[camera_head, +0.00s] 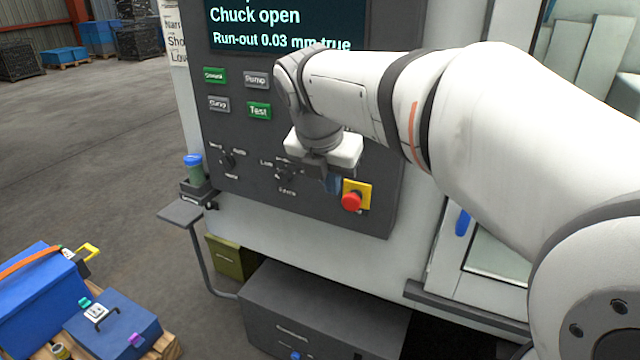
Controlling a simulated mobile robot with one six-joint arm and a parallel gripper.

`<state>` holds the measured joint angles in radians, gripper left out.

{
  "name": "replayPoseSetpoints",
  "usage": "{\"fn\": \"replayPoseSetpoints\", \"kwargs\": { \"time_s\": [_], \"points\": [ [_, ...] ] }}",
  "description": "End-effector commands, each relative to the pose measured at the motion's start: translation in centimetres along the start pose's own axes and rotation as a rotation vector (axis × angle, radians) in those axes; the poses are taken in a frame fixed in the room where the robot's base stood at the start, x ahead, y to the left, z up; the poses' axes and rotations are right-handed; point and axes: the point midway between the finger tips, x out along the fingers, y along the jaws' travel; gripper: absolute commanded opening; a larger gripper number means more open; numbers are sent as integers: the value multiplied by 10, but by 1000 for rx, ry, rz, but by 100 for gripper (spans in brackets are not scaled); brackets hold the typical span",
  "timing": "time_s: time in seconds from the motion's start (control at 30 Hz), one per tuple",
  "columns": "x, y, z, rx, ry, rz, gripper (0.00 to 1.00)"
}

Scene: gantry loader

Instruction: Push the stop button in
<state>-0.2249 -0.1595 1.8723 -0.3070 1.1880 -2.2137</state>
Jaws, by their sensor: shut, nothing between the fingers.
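The stop button (351,202) is a red mushroom head on a yellow plate (364,190), low on the right of the dark control panel (320,211). Whether it is in or out is hard to tell at this size. My gripper (331,184) is just left of the yellow plate and slightly above the red button, in front of the panel. Its fingers look shut with nothing between them. I see a small gap in the picture between the fingertips and the red head; the depth between them is unclear.
Rotary knobs (227,161) and green and grey buttons, including Test (259,111), sit on the panel left of my gripper. A screen (285,22) reads "Chuck open". A blue-capped bottle (194,167) stands in a holder at the panel's left. Blue boxes (40,290) lie lower left.

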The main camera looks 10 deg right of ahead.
Motion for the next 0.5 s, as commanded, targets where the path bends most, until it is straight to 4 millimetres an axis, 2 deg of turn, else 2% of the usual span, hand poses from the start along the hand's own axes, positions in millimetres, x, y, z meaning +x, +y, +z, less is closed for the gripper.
{"fn": "replayPoseSetpoints", "kwargs": {
  "time_s": [0.27,0.37,0.5],
  "points": [
    [5,-1,0,4,2,-1,0],
    [16,-1,0,5,2,-2,0],
    [43,-1,0,5,4,-5,0]
  ]
}}
